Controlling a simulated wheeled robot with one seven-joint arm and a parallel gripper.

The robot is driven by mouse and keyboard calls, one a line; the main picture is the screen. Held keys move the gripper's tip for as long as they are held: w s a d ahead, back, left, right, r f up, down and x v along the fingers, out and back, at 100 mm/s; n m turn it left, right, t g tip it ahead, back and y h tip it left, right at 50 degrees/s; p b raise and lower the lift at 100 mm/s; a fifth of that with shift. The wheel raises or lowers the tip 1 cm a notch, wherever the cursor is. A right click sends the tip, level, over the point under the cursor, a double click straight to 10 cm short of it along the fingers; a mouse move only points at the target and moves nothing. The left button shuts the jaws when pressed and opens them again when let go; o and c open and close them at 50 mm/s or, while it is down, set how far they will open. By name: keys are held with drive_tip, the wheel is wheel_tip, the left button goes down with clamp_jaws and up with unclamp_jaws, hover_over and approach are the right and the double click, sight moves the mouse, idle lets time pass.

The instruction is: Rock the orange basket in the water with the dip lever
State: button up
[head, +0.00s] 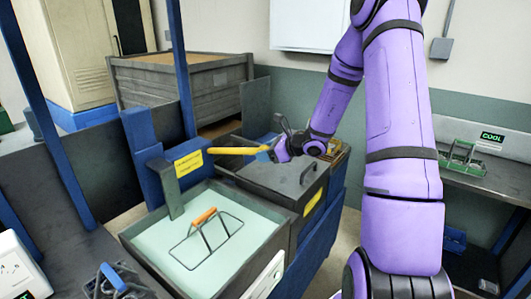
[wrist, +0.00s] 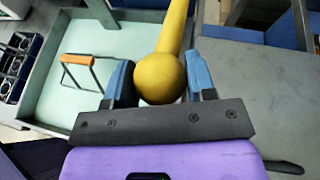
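The orange basket (head: 204,216) shows as an orange grip on a wire frame standing in the pale green water of an open tank. It also shows in the wrist view (wrist: 76,60), left of my gripper; its lower part is hidden under the water. The dip lever (head: 235,151) is a yellow bar reaching right from a blue post beside the tank. In the wrist view its round yellow knob (wrist: 160,78) sits between the blue fingers of my gripper (wrist: 161,84), with both fingers against it. In the head view my gripper (head: 270,152) is at the lever's right end.
The water tank (head: 143,250) has a raised dark rim. A yellow label (head: 189,163) is on the blue post. A dark lidded tank (head: 285,180) lies under my gripper. A side bench (head: 487,178) at right holds a green rack and a "COOL" display (head: 492,137).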

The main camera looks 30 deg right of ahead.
drive_tip(key=shift+c, duration=0.6)
drive_tip(key=w+a+r+g, duration=0.1)
drive_tip(key=w+r, duration=0.1)
drive_tip(key=r, duration=0.3)
drive_tip(key=w+a+r+g+h, duration=0.1)
drive_tip(key=w+r, duration=0.2)
drive_tip(key=r, duration=0.3)
drive_tip(key=shift+w+g, duration=0.25)
drive_tip(key=shift+g, duration=0.05)
drive_tip(key=shift+r, duration=0.1)
drive_tip(key=o, duration=1.2)
drive_tip(key=shift+o, duration=0.2)
drive_tip(key=v, duration=1)
drive_tip(key=shift+s+d+r, duration=0.15)
drive_tip(key=shift+s+r, duration=0.05)
drive_tip(key=shift+s, duration=0.1)
